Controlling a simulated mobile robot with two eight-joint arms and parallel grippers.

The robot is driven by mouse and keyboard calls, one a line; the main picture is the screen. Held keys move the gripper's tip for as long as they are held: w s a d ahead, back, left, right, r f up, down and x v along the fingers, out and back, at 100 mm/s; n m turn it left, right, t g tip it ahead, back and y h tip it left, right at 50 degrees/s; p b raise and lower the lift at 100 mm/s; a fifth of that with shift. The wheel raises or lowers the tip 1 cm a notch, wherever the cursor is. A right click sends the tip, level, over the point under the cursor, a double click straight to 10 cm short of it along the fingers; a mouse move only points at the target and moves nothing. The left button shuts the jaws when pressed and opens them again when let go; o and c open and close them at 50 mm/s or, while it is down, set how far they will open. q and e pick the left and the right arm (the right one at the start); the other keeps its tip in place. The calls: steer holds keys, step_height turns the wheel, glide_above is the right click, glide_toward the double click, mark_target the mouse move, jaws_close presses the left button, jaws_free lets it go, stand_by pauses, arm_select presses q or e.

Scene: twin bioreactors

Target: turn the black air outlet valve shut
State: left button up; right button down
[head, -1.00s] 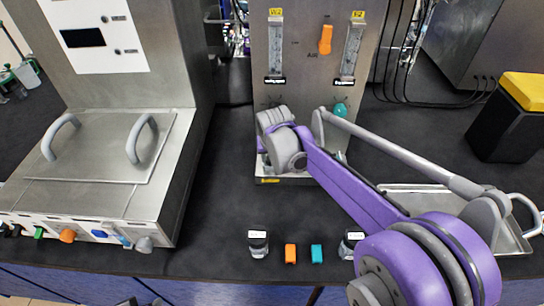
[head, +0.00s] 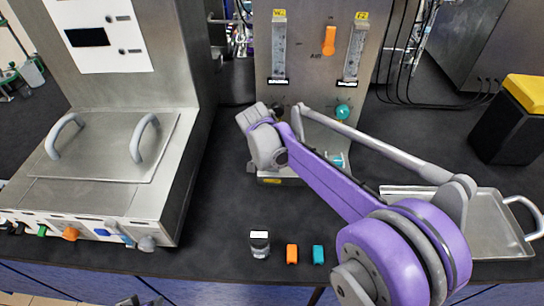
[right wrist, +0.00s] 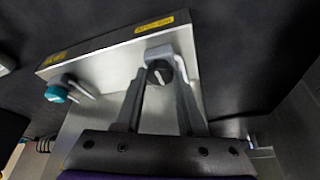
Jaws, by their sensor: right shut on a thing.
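The black air outlet valve (right wrist: 159,73) is a round black knob with a pale bar across its face, low on the steel panel in the right wrist view. My right gripper (right wrist: 160,58) has one finger on each side of this knob and is shut on it. A teal knob (right wrist: 57,94) sits to the left in the right wrist view, apart from the fingers. My left gripper is not in view.
A labelled jar (head: 260,244), an orange block (head: 292,254) and a teal block (head: 318,254) stand in front. A metal tray (head: 490,228) lies right, partly behind my arm.

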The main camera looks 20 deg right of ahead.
stand_by(0.3)
steer(key=c, duration=0.5)
jaws_free()
steer(key=v, duration=1.1)
steer(key=shift+f, duration=0.15)
